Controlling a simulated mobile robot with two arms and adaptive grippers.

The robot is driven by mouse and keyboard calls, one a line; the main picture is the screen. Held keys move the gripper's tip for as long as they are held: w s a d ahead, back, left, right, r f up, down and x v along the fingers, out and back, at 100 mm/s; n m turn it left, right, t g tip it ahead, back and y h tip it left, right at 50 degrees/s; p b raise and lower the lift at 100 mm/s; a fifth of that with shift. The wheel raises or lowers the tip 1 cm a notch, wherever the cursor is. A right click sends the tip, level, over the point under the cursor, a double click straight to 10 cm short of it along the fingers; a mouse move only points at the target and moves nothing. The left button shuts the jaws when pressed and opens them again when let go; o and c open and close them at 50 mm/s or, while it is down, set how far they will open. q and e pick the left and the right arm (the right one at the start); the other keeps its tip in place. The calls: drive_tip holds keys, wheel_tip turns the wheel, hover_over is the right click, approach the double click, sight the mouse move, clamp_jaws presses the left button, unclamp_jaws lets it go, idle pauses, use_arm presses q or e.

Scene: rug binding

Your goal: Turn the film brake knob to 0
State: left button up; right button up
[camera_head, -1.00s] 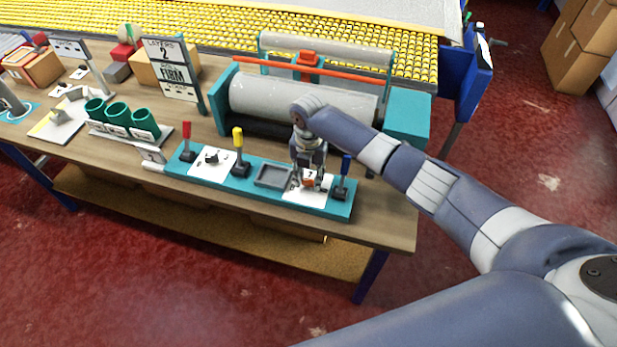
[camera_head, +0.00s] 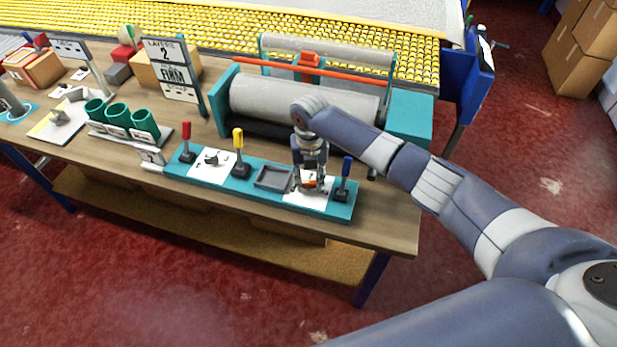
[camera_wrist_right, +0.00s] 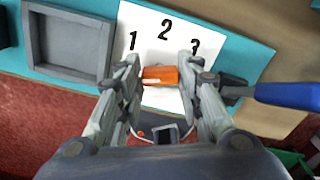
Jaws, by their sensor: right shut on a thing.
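An orange knob (camera_wrist_right: 160,76) sits on a white dial plate (camera_wrist_right: 166,32) printed with 1, 2 and 3; no 0 shows. My right gripper (camera_wrist_right: 161,78) has a finger on each side of the knob and is shut on it. The knob's orange end lies below the 2, and the fingers hide part of its sides. In the head view, my right gripper (camera_head: 311,186) comes down over the white plate (camera_head: 310,201) at the right part of the teal panel (camera_head: 262,188). My left gripper is not in view.
A blue-handled lever (camera_head: 345,172) stands close right of the gripper. A grey tray (camera_head: 273,178) is to its left, then a yellow lever (camera_head: 239,141), a black knob (camera_head: 211,159) and a red lever (camera_head: 187,134). A film roller (camera_head: 265,100) is behind.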

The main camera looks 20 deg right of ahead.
sight(308, 182)
drive_tip(key=shift+w+a+r, duration=0.15)
drive_tip(key=shift+r, duration=0.05)
drive_tip(key=o, duration=1.1)
drive_tip(key=shift+c, duration=0.2)
drive_tip(key=shift+f, duration=0.1)
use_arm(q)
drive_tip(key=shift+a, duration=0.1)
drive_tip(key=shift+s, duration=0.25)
use_arm(e)
wheel_tip(308, 182, up, 12)
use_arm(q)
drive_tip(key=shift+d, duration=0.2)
use_arm(e)
drive_tip(key=shift+s, duration=0.2)
